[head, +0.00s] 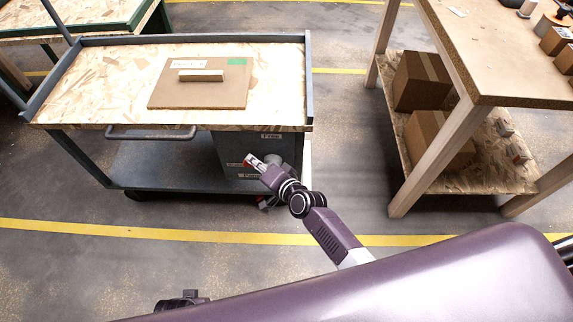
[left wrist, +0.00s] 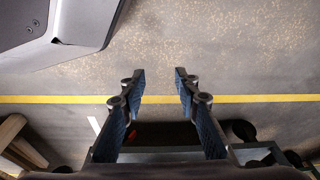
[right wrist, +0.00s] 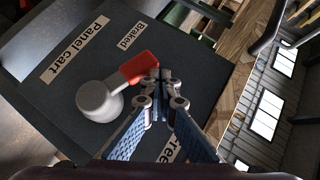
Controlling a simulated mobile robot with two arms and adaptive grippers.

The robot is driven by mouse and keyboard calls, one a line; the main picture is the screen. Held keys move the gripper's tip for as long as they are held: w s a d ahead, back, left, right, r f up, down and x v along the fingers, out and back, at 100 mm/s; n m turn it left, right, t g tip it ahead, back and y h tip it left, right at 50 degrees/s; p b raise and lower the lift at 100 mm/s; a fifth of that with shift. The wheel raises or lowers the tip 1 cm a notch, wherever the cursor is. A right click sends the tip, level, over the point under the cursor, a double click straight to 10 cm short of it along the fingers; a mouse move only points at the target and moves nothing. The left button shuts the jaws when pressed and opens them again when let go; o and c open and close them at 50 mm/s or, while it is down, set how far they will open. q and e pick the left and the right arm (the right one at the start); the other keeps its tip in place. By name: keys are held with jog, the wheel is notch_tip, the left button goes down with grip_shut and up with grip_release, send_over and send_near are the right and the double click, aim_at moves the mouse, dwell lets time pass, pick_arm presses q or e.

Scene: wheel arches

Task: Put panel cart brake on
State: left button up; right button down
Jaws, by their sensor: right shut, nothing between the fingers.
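The panel cart (head: 90,110) stands at the left with a dark brake board (head: 228,148) on its front right side. In the right wrist view the board (right wrist: 60,95) carries the labels "Panel cart", "Braked" (right wrist: 131,33) and "Free" (right wrist: 172,146). The brake lever has a grey round hub (right wrist: 98,101) and a red grip (right wrist: 138,68); the grip lies nearer "Braked" than "Free". My right gripper (right wrist: 162,76) is shut and empty, its tips right beside the red grip's end; contact is unclear. My left gripper (left wrist: 160,75) is open and empty above the floor.
A brown panel with a handle (head: 170,97) lies on the cart top. A wooden workbench (head: 500,60) with cardboard boxes (head: 420,80) on its lower shelf stands at the right. Floor is free between cart and bench. A yellow line (head: 130,231) crosses the floor in front.

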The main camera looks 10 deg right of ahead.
pick_arm(q)
jog(key=shift+w+d+r+b, duration=0.1)
jog(key=shift+w+r+b, duration=0.3)
jog(key=shift+r, duration=0.6)
jog(key=shift+w+r+b, duration=0.15)
jog(key=shift+w+r, duration=0.4)
jog(key=shift+r, duration=0.45)
pick_arm(e)
jog(key=shift+w+a+f, duration=0.15)
jog(key=shift+a+f, duration=0.3)
jog(key=shift+f, duration=0.05)
jog(key=shift+w+a+f, duration=0.15)
jog(key=shift+a+f, duration=0.25)
jog(key=shift+f, duration=0.1)
jog(key=shift+s, duration=0.1)
jog(key=v, duration=1.2)
